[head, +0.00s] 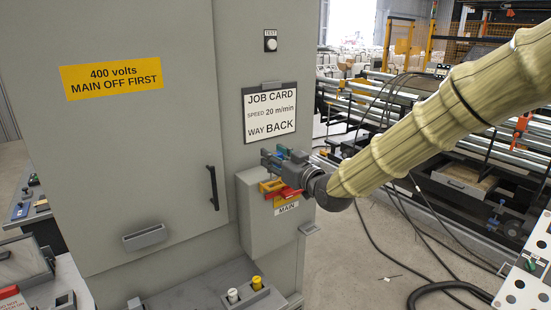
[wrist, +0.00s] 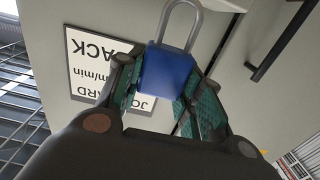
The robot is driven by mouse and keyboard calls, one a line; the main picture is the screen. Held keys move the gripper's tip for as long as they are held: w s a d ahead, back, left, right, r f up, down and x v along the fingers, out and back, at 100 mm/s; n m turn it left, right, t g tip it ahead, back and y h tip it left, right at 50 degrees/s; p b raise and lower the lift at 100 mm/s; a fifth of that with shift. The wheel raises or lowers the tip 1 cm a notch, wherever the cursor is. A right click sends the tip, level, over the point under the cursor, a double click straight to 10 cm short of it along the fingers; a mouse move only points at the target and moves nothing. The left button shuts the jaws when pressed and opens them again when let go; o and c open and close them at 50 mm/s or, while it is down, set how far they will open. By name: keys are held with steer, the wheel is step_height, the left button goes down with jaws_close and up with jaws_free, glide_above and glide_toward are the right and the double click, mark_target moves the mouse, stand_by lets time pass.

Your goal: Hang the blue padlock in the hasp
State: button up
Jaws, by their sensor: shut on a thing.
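My gripper (head: 276,158) is shut on the blue padlock (wrist: 168,76), which sits between its green finger pads in the wrist view. In the head view the gripper is in front of the grey MAIN switch box (head: 256,232), just above a yellow part (head: 271,185) and a red part (head: 290,193). Only a little blue shows there. I cannot make out the hasp; the gripper covers part of this area.
The job card (head: 270,113) hangs on the cabinet above the switch box. A black door handle (head: 212,187) is to the left. A grey ledge (head: 205,290) below carries a white and a yellow peg (head: 257,283). Open floor with cables lies to the right.

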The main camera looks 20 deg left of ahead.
steer(key=shift+f+b, duration=2)
steer(key=shift+f, duration=0.6)
stand_by(0.7)
steer(key=o, duration=1.2)
steer(key=shift+r, duration=0.1)
steer(key=shift+c, duration=0.2)
glide_toward(275, 181)
steer(key=shift+s+d+r, duration=0.3)
steer(key=shift+d+r, duration=0.1)
steer(key=shift+r, duration=0.2)
steer(key=shift+s+d+r, duration=0.3)
steer(key=shift+d+r, duration=0.15)
steer(key=shift+r, duration=0.15)
